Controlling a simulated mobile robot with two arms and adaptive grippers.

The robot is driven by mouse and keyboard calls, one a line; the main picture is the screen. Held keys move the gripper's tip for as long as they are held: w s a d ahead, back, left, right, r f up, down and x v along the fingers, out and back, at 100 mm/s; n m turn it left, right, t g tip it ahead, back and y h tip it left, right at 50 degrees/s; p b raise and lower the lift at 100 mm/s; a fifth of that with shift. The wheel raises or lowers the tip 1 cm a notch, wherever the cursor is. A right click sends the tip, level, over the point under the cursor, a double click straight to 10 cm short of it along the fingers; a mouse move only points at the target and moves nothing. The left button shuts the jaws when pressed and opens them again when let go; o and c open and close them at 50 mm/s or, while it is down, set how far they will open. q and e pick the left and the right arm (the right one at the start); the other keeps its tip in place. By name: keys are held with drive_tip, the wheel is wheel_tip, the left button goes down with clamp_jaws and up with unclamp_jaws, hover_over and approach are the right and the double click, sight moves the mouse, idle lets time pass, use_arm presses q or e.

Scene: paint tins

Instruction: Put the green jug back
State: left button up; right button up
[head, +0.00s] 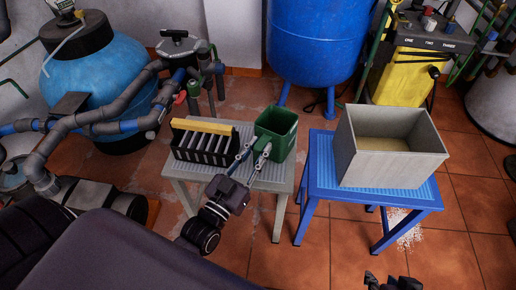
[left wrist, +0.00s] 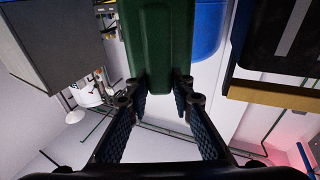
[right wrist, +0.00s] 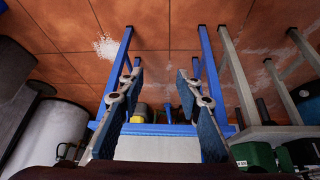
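The green jug (head: 275,132) stands upright on the right part of the grey stool (head: 274,178). In the left wrist view its green body and a narrow part, likely the handle (left wrist: 160,50), fill the top middle. My left gripper (head: 252,152) is at the jug's near left side. Its two fingers (left wrist: 160,105) are apart, one on each side of the narrow part; contact is not clear. My right gripper (head: 393,284) shows only at the bottom edge of the head view. In the right wrist view its fingers (right wrist: 162,85) are spread and empty.
A black rack with a yellow bar (head: 203,126) stands left of the jug on the same stool. A blue stool (head: 318,190) to the right bears a grey open box (head: 385,168) with sandy content. A blue tank (head: 318,45) stands behind. Pipes crowd the left.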

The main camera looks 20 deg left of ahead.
use_arm(q)
drive_tip(key=o, duration=0.3)
drive_tip(key=shift+o, duration=0.2)
drive_tip(key=shift+r, duration=0.1)
